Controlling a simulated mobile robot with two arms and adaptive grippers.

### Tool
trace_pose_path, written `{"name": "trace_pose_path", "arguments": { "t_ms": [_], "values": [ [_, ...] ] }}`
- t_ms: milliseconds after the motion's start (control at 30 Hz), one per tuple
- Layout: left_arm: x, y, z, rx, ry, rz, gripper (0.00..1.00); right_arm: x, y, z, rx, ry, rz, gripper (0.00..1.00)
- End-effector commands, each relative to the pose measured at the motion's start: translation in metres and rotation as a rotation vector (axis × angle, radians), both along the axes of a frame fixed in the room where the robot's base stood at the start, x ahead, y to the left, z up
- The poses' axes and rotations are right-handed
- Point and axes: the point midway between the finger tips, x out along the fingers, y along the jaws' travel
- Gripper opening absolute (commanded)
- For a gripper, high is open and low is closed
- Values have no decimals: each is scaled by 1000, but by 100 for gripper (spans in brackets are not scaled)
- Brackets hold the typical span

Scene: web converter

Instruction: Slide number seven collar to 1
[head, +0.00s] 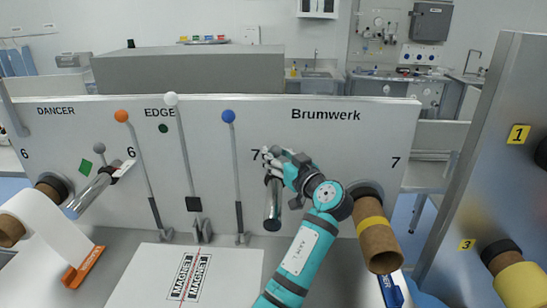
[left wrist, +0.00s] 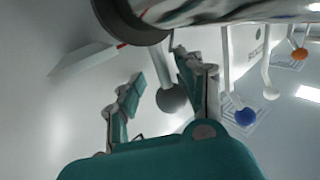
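The silver number seven shaft (head: 272,208) sticks out below the left "7" label on the panel. My left gripper (head: 278,160) is at its upper end, close to the panel, and covers that end in the head view. In the left wrist view the shaft (left wrist: 225,12) crosses the top, with a dark ring (left wrist: 130,22) around it that may be the collar. A grey ball knob (left wrist: 172,98) shows between the spread fingers of the left gripper (left wrist: 158,75). I cannot tell whether a finger touches it. My right gripper is out of view.
Levers with blue (head: 228,116), white (head: 171,99) and orange (head: 121,115) knobs stand left of the gripper. A brown cardboard core (head: 378,246) sits on the spindle to the right. A metal panel (head: 487,165) with yellow "1" and "3" labels stands far right.

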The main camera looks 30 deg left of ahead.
Motion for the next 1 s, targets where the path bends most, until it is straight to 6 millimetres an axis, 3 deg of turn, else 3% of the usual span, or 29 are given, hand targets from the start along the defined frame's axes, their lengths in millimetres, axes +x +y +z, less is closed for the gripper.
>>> {"name": "trace_pose_path", "arguments": {
  "t_ms": [100, 433, 800, 1000],
  "values": [
    [0, 0, 0, -1, 0, 1, 52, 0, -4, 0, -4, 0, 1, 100],
    [-3, -4, -2, -3, 3, 4, 52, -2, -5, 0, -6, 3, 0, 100],
    [-25, -57, -2, -3, 1, 0, 52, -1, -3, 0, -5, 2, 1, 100],
    [-31, -69, -1, -2, 1, 1, 52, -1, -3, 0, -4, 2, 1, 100]
  ]
}}
